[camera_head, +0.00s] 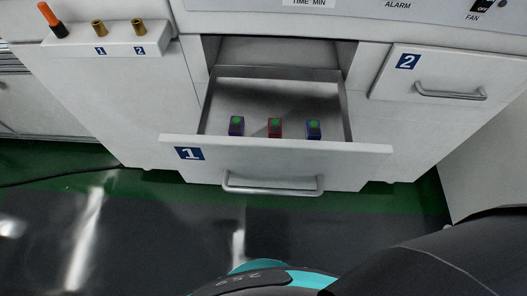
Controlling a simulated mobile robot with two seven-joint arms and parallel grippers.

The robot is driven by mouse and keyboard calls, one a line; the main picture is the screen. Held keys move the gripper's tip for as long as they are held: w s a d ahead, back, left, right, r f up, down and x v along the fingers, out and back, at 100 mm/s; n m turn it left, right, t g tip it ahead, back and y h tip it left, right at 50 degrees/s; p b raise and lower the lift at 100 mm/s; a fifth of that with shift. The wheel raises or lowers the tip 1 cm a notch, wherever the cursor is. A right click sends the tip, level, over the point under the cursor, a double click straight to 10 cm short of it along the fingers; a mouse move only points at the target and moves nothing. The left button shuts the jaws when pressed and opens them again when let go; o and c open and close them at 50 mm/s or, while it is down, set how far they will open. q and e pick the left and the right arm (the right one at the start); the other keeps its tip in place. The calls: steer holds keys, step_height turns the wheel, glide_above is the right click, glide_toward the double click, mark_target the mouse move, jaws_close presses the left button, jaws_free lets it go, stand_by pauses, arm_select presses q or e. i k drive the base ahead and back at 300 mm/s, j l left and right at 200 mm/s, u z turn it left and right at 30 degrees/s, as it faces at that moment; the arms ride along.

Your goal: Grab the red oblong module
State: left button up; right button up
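A red oblong module (275,131) with a green top stands in the open drawer marked 1 (275,148). It is the middle one of three in a row behind the drawer's front panel, which hides its lower part. A dark blue module (236,130) is to its left and another blue module (313,133) to its right, both with green tops. The three stand apart from each other. Neither of my grippers shows in the head view; only parts of my arm and body show at the bottom.
Drawer 1 has a metal handle (273,190) on its front. Drawer 2 (449,85) at the right is shut. A ledge (120,39) at upper left holds an orange-and-black tool (53,19) and two brass pieces. The drawer's rear floor is bare.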

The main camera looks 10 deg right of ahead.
mark_target(274, 124)
steer(key=l+u, duration=0.15)
steer(key=l, duration=0.25)
steer(key=k+l+u, duration=0.15)
steer(key=l, duration=0.3)
steer(key=l+u, duration=0.15)
steer(key=l, duration=0.25)
steer(key=k+l+u, duration=0.15)
steer(key=l, duration=0.25)
steer(key=k+l+u, duration=0.1)
steer(key=l, duration=0.3)
